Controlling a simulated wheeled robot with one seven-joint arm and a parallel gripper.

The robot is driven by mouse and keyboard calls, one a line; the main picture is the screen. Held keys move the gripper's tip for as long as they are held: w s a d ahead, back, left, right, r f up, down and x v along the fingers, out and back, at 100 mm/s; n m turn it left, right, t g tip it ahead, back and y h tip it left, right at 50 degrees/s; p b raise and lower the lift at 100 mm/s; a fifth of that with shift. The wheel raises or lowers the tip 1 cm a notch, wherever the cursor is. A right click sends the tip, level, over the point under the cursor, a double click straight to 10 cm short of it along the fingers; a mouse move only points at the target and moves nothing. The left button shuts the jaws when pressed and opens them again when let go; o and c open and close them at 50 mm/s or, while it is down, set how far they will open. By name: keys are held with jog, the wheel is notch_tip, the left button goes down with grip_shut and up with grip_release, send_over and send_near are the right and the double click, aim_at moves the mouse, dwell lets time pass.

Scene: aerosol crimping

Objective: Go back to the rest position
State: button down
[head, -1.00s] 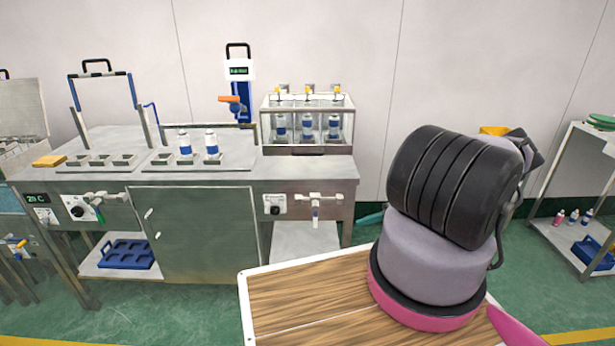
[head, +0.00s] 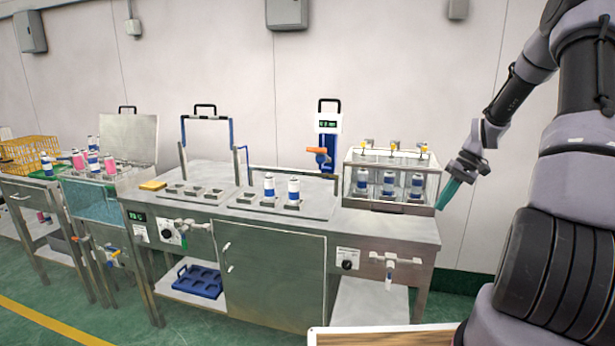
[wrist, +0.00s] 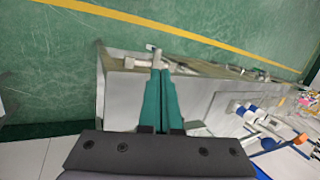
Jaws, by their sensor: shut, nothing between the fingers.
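My gripper (head: 449,192) shows in the head view at the right end of the steel bench, in front of the wall. Its teal fingers are shut and hold nothing. In the wrist view the two fingers of my gripper (wrist: 158,92) lie side by side and point toward the bench end and green floor. My arm rises on the right of the head view.
The steel bench (head: 385,224) carries a clear case (head: 428,185) of cans, close to the left of my gripper. Two blue-and-white cans (head: 293,190) stand in the bench holders. A yellow crate (head: 28,155) stands far left. The green floor (head: 100,318) in front is open.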

jog(key=s+a+r+t+h, duration=0.1)
jog(key=s+a+r, duration=0.2)
jog(key=r, duration=0.4)
jog(key=s+a+r+m+t+h, duration=0.1)
jog(key=s+a+r+h, duration=0.15)
jog(key=r, duration=0.35)
jog(key=s+a+r+t, duration=0.1)
jog(key=s+a+r, duration=0.25)
jog(key=r, duration=0.35)
jog(key=s+a+r+m+t, duration=0.1)
jog(key=s+a+r+t, duration=0.1)
jog(key=s, duration=0.6)
jog(key=s+a+r+m+t, duration=0.1)
jog(key=s+a+r+t, duration=0.2)
jog(key=s+r, duration=0.4)
jog(key=shift+s+a, duration=0.6)
jog(key=shift+s, duration=0.35)
